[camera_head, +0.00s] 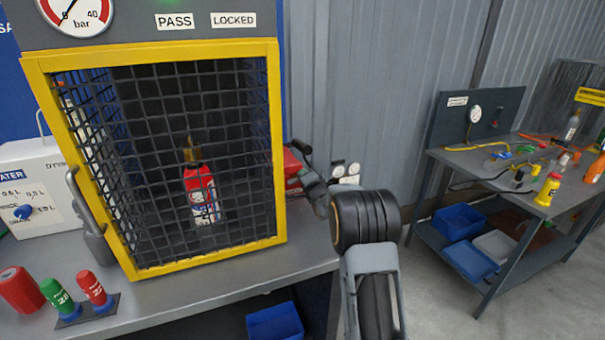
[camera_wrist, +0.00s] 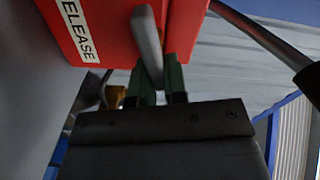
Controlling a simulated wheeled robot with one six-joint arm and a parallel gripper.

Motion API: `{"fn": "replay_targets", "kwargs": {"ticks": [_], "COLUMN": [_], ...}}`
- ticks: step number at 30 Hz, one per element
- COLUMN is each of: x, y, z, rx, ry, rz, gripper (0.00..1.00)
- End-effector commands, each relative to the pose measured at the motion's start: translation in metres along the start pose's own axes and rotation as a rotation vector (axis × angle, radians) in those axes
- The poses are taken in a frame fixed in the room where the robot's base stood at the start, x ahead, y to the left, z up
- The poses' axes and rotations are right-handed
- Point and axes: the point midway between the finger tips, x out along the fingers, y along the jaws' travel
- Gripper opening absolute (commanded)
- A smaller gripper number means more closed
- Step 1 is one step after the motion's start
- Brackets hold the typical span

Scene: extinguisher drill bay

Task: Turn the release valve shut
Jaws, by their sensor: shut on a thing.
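The release valve's red body (camera_wrist: 112,22) fills the upper left of the wrist view, with a white label whose visible letters read "ELEASE". Its grey lever (camera_wrist: 147,38) reaches down between the green fingers of my gripper (camera_wrist: 160,82). My gripper is shut on this lever. In the head view the red body (camera_head: 291,162) shows at the right side of the yellow-framed cage. There my gripper (camera_head: 303,170) is beside it, and the lever is hidden behind my gripper and wrist.
A red extinguisher (camera_head: 201,194) stands inside the closed mesh cage (camera_head: 281,140), under "PASS" and "LOCKED" signs. A pressure gauge (camera_head: 75,13) is above. A second bench (camera_head: 470,165) with hoses and bottles is at right; floor shows between.

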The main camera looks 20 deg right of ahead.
Motion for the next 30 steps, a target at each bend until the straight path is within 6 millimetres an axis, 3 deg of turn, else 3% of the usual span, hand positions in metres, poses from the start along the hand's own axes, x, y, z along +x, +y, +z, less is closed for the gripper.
{"fn": "replay_targets", "kwargs": {"ticks": [12,30], "x": [-0.0001,-0.0001], "y": [0.0065,0.0087], "z": [0.0002,0.0012], "rx": [0.233,0.295], "ry": [0.001,0.001], "rz": [0.001,0.001], "gripper": [0.00,0.00]}}
